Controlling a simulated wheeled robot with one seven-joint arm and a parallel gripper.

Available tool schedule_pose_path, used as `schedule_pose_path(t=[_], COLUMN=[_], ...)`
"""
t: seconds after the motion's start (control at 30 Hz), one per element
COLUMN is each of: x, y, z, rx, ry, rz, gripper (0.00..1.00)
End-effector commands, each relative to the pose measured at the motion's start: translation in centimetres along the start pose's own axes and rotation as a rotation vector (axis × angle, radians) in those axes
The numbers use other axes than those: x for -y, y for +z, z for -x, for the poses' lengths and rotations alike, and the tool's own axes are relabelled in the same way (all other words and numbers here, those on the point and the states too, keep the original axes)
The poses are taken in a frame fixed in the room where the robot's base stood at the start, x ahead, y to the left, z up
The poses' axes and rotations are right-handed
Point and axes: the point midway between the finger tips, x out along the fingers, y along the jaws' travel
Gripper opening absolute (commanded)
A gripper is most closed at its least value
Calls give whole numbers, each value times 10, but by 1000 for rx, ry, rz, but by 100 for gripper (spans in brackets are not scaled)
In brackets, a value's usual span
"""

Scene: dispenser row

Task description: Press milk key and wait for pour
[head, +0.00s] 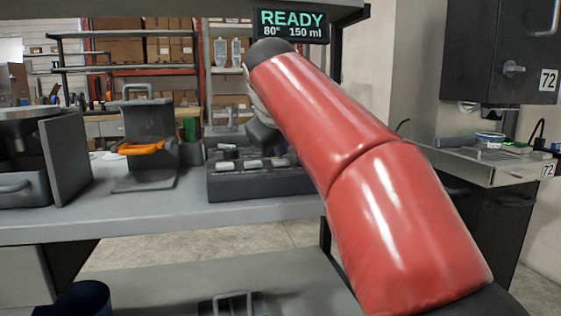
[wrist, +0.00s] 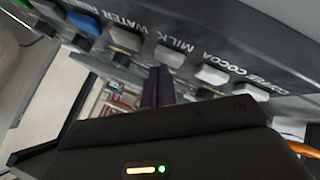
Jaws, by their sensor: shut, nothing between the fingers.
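The display (head: 291,24) reads READY, 80° and 150 ml. In the wrist view a row of keys runs along a grey labelled panel. The milk key (wrist: 170,56) is whitish and sits by the MILK label, between the grey water key (wrist: 125,39) and the white cocoa key (wrist: 212,75). My gripper (wrist: 157,84) is shut and empty, its dark fingertips close to the milk key. I cannot tell whether they touch it.
A dark tray-like block (head: 262,187) with several pale pieces stands on the grey counter (head: 150,218). To its left are a dark stand (head: 148,122) with an orange part (head: 142,148) and a dark machine (head: 70,155). A blue key (wrist: 85,22) lies beyond the water key.

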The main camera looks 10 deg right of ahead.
Motion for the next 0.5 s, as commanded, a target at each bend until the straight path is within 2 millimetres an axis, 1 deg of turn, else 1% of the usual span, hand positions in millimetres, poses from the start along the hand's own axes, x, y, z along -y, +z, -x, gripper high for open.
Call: schedule_pose_path(t=[0.5], x=[4], y=[4], z=[-5], rx=[0], ry=[0], rz=[0], gripper=[0])
